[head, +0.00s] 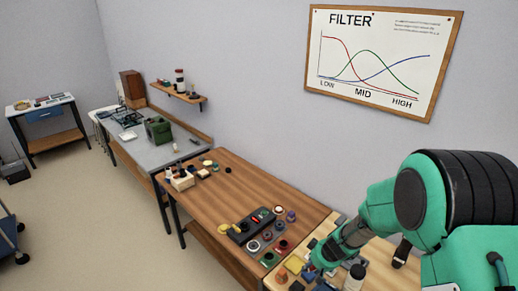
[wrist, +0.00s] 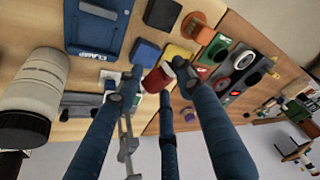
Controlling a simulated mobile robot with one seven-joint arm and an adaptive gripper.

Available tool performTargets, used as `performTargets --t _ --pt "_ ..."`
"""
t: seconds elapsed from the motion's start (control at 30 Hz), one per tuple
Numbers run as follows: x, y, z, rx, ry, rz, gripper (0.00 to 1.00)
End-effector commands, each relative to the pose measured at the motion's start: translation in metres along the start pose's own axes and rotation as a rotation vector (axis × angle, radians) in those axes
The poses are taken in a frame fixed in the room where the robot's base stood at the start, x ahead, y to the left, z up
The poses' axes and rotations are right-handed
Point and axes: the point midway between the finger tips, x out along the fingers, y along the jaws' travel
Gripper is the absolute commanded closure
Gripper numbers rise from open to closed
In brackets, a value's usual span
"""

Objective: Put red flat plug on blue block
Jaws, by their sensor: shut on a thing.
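My gripper (wrist: 158,76) is shut on a small red round piece (wrist: 157,80), which looks like the red flat plug. A dark blue block (wrist: 145,53) lies on the wooden table just beyond the fingertips, near the plug in the picture. I cannot tell whether they touch or how high the plug is. In the head view my gripper (head: 314,264) is low over the near table, and the plug cannot be made out.
A blue clamp plate (wrist: 96,24), a dark block (wrist: 162,14), an orange round piece (wrist: 195,28) and a yellow piece (wrist: 178,52) lie close by. A black panel (wrist: 243,72) lies at the right.

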Motion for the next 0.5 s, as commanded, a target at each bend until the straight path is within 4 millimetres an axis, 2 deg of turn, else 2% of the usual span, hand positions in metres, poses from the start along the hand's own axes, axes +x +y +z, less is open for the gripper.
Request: performTargets --t 0.5 --pt "-0.007 0.007 -0.022 0.289 0.007 0.120 0.84"
